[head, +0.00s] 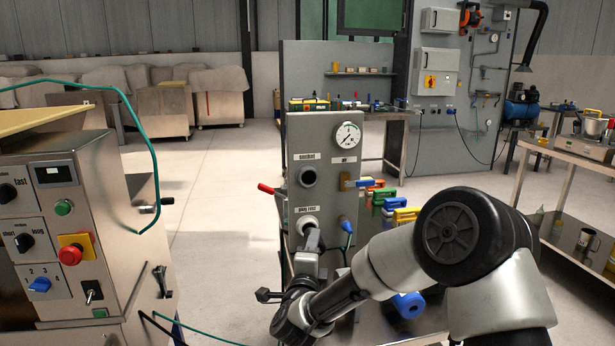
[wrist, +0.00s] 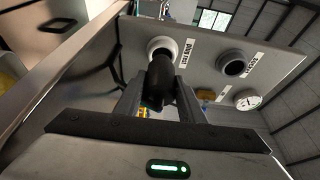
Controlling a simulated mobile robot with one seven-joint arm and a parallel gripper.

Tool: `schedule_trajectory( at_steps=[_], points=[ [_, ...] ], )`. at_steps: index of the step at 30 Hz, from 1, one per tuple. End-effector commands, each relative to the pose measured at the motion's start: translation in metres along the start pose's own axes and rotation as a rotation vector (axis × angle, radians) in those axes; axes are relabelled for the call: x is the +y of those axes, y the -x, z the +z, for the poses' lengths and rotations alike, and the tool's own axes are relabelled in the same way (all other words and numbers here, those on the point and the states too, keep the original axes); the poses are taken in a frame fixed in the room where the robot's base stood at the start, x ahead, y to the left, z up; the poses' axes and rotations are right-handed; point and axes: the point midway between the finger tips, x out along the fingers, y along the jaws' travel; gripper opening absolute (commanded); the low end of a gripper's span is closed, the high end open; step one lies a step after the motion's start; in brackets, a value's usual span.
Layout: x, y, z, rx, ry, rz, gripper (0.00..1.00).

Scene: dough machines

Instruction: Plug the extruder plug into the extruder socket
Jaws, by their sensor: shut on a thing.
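The black extruder plug (wrist: 161,80) is between the fingers of my gripper (wrist: 160,96), which is shut on it. Its front end is at the white ring of the plug rest (wrist: 163,45); I cannot tell how deep it sits. In the head view my gripper (head: 310,243) is at the plug rest (head: 306,222), low on the grey panel (head: 325,200), and hides most of the plug. The extruder socket (head: 308,176), a dark round hole in a grey ring, is straight above the rest. In the wrist view the socket (wrist: 233,66) is right of the rest and empty.
A pressure gauge (head: 348,135) and a blue air connector (head: 346,224) with a green hose are on the panel's right side. A red-handled lever (head: 266,189) sticks out at its left. A steel machine (head: 75,225) stands at left. Several coloured items (head: 385,197) lie behind right.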

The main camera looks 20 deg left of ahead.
Motion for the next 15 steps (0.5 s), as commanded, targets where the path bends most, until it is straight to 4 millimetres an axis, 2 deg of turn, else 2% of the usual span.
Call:
schedule_trajectory(
  at_steps=[8,15],
  points=[
    [-0.001,0.001,-0.001,0.000,0.000,-0.002,0.09],
    [-0.001,0.021,-0.008,0.000,0.001,-0.002,0.09]
  ],
)
